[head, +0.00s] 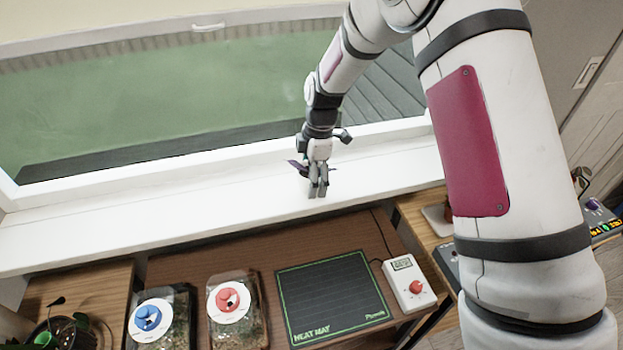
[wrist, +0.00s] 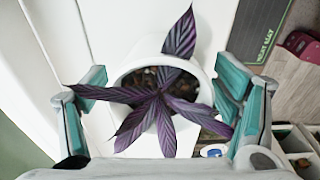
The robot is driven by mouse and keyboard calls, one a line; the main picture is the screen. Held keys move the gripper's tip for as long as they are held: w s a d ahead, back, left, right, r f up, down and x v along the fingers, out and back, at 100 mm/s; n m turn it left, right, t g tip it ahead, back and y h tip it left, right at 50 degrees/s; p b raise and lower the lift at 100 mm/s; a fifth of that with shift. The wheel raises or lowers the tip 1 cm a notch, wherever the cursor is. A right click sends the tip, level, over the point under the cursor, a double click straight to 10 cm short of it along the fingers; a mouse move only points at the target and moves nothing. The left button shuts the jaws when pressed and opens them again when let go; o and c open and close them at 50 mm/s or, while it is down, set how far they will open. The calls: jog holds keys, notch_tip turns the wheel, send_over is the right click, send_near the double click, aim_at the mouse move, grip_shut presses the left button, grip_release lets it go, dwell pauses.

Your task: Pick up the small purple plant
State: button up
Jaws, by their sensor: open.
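The small purple plant (wrist: 158,102) has long striped purple leaves and grows in a round white pot (wrist: 197,74). In the wrist view the pot stands between the two spread fingers of my gripper (wrist: 163,110), with leaves reaching toward both fingers. The fingers are apart from the pot walls. In the head view my gripper (head: 318,190) is over the white windowsill (head: 220,200). There the plant is mostly hidden behind it, with only a purple leaf tip (head: 296,165) showing.
Below the sill, a wooden bench holds a black heat mat (head: 333,298), a white controller with a red knob (head: 409,284), and two clear-lidded trays with blue (head: 148,318) and red (head: 229,301) vents. The window stands behind the sill. The sill is clear to the left.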

jog(key=c, duration=1.4)
jog(key=shift+c, duration=0.2)
jog(key=shift+r, duration=0.1)
